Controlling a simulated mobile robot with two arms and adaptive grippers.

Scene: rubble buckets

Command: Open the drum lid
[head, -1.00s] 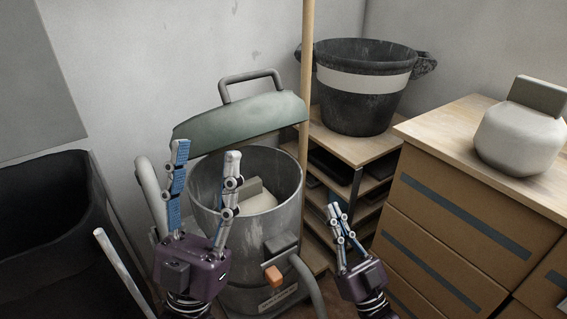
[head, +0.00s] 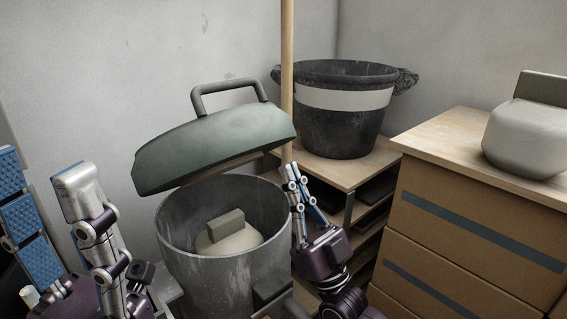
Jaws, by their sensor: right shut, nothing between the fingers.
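The drum (head: 215,278) is a grey metal bin standing in the middle. Its green-grey lid (head: 215,145) with a dark handle (head: 229,95) is raised and tilted above the rear of the mouth, so the drum is open. A cream jar-like thing with a grey block top (head: 229,242) shows inside. My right gripper (head: 290,170) is shut and empty at the drum's right rim, just below the lid's right end. My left gripper (head: 42,168) is open and empty at the far left, close to the camera, apart from the lid.
A black bucket with a white band (head: 345,97) stands on a wooden shelf (head: 335,172) behind right. A wooden pole (head: 287,60) rises beside the lid. A drawer cabinet (head: 470,235) with another cream jar (head: 528,140) fills the right.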

